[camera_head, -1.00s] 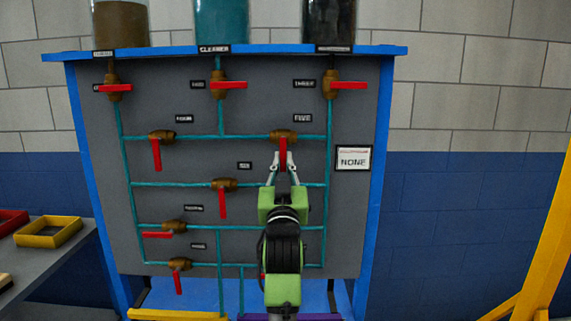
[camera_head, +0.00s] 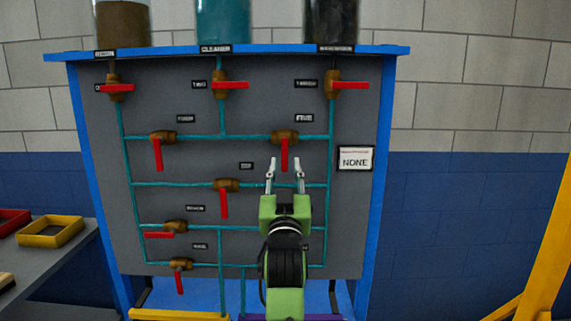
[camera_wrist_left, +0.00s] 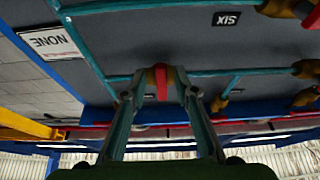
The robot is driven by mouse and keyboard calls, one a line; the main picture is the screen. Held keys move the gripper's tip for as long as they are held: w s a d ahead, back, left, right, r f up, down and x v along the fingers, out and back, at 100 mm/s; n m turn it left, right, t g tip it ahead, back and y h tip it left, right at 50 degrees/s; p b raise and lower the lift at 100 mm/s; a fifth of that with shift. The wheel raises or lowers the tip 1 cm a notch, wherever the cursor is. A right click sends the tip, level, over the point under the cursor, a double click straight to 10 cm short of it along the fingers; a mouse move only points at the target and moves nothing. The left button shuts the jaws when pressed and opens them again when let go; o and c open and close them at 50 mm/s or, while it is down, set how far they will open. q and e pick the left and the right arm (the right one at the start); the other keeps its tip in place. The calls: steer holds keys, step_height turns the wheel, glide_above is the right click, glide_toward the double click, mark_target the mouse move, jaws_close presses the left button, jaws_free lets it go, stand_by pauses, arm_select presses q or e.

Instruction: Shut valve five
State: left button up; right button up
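Valve five has a brass body (camera_head: 285,136) on a horizontal teal pipe, right of centre on the grey panel, beside its FIVE label (camera_head: 304,118). Its red handle (camera_head: 284,156) points straight down, across the pipe. My left gripper (camera_head: 285,163) is open just below and in front of the valve, with one finger on each side of the handle's line. The fingers do not appear to touch it. In the left wrist view, which is upside down, the red handle (camera_wrist_left: 161,82) shows between the open fingers. My right gripper is not in view.
Other red-handled valves surround it: valve three (camera_head: 347,85) above, valve six (camera_head: 224,200) lower left, valve four (camera_head: 158,150) left. A NONE sign (camera_head: 355,158) is to the right. A yellow frame (camera_head: 540,250) stands far right. A side table holds a yellow tray (camera_head: 50,232).

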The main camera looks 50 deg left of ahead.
arm_select(q)
steer(key=v, duration=0.5)
stand_by(0.4)
